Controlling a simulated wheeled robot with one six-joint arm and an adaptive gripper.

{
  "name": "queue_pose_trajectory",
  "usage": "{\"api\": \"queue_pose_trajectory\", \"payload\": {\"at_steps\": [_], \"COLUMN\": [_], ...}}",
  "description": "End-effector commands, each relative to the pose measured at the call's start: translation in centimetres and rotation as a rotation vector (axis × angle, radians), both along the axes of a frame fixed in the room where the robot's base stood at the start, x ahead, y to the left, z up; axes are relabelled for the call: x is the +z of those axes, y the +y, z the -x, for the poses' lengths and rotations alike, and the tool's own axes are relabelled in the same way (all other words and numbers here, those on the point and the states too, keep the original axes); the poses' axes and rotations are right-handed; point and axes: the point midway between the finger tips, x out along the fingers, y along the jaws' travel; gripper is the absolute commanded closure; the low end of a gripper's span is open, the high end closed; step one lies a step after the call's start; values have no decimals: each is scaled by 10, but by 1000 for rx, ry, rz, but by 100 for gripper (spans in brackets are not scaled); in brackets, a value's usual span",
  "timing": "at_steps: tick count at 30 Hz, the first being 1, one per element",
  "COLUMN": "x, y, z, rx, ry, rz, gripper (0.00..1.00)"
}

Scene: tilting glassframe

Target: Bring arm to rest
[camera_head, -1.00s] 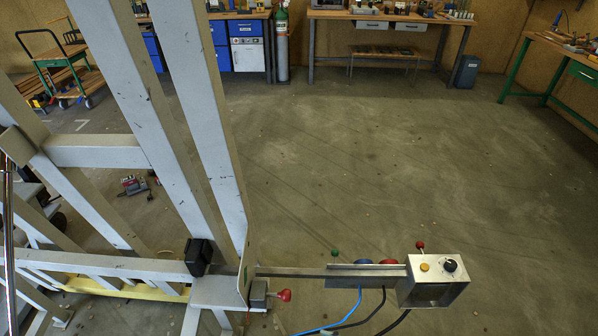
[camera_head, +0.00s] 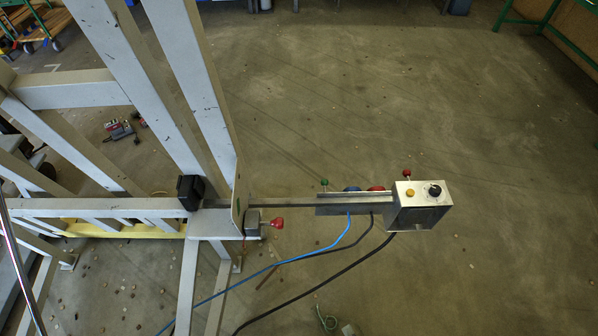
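My gripper and arm are not recognisable in the head view. The tilting glass frame (camera_head: 190,95) stands at the left, with grey-white beams leaning up out of the top of the picture. A metal control box (camera_head: 422,206) with a yellow button and a black knob sits at the end of a horizontal bar (camera_head: 290,201) that sticks out to the right of the frame. Red, blue and green knobs line the bar. A larger red knob (camera_head: 277,222) sits near the frame's corner.
Blue and black cables (camera_head: 300,260) hang from the bar to the floor. Power tools (camera_head: 118,130) lie on the floor behind the frame. A green workbench (camera_head: 530,22) stands at the upper right. The concrete floor (camera_head: 400,110) behind the bar is wide and clear.

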Motion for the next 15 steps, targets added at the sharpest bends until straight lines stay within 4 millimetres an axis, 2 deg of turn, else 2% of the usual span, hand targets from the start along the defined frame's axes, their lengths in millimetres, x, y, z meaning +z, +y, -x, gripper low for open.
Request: {"api": "queue_pose_trajectory", "payload": {"at_steps": [3, 8, 15], "x": [32, 81, 169], "y": [-11, -24, -34], "z": [21, 41, 63], "rx": [59, 142, 278], "ry": [-72, -176, -337], "rz": [166, 393, 730], "gripper": [37, 37, 37]}}
